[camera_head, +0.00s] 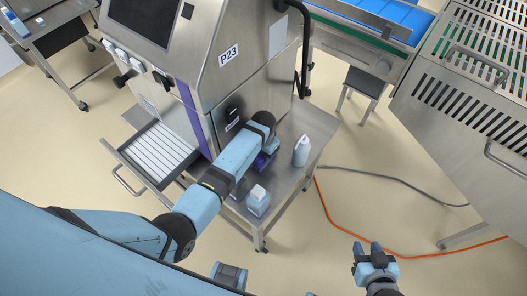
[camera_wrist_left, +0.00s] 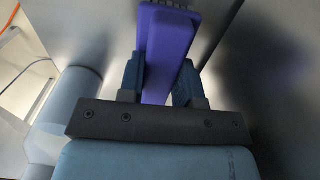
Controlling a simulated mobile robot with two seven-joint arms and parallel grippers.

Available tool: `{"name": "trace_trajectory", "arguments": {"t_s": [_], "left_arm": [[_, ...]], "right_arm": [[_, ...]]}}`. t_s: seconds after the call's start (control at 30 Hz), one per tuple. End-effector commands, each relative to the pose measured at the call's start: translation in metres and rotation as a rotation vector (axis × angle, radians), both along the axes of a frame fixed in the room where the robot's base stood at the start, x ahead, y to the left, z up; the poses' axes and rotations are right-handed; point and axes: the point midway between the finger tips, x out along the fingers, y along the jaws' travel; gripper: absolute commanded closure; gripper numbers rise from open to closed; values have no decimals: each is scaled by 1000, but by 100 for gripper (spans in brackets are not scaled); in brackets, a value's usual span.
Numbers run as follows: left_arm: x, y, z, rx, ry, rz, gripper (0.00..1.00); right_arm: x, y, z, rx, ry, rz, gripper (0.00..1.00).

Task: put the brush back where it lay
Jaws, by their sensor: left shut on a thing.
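The brush (camera_wrist_left: 168,45) is purple and sits between the two fingers of my left gripper (camera_wrist_left: 162,80), which is shut on it. In the head view the brush (camera_head: 261,161) shows only as a small purple patch by my left gripper (camera_head: 268,150), over the steel side table (camera_head: 316,125) beside the machine. The arm hides most of it, and I cannot tell whether it touches the table. My right gripper (camera_head: 368,250) is over the floor at the lower right, with its two fingers apart and nothing visible between them.
A pale bottle (camera_head: 301,151) stands on the table right of my left gripper. A blue and white container (camera_head: 258,201) stands near the table's front edge. The sealer marked P23 (camera_head: 228,54) rises behind. An open drawer (camera_head: 158,152) juts out left. An orange cable (camera_head: 330,222) crosses the floor.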

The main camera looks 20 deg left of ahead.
Motion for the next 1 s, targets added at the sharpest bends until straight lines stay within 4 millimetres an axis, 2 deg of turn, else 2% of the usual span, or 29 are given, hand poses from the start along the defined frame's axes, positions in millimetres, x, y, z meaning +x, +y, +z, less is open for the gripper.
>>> {"name": "trace_trajectory", "arguments": {"t_s": [0.03,0.1,0.13,0.47,0.57,1.0], "left_arm": [[0,0,-1,0,0,0,64],[0,0,-1,0,0,0,48],[0,0,-1,0,0,0,43],[0,0,3,1,-1,0,43],[1,0,15,0,-3,0,43],[1,0,103,0,-3,0,43]], "right_arm": [[0,0,0,0,0,0,61],[0,0,0,0,0,0,61],[0,0,0,0,-1,-1,61],[1,-1,2,0,-4,-2,61],[1,-1,4,0,-4,-2,61],[1,-1,9,0,-3,-2,61]]}}
